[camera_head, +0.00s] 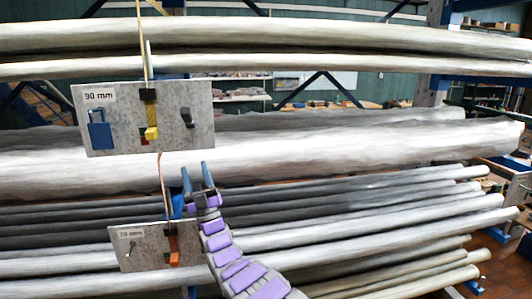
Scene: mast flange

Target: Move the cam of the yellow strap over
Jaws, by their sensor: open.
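The yellow strap (146,60) runs down from the top of the view to the upper grey plate marked "90 mm". Its yellow cam (152,121) sits in the middle of that plate, below a dark block, with a small red patch at its left. My gripper (197,172) is open and empty, pointing up. Its two blue-grey fingertips are below and to the right of the yellow cam, apart from it and from the plate. The rest of my purple and grey arm reaches down to the bottom of the view.
The upper plate (105,135) also bears a blue padlock-shaped piece (99,132) at left and a dark hook-like piece (186,117) at right. A lower plate (142,256) carries an orange cam (173,247) with a brown-orange strap (163,185). Long grey pipes (350,155) lie on blue racks behind.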

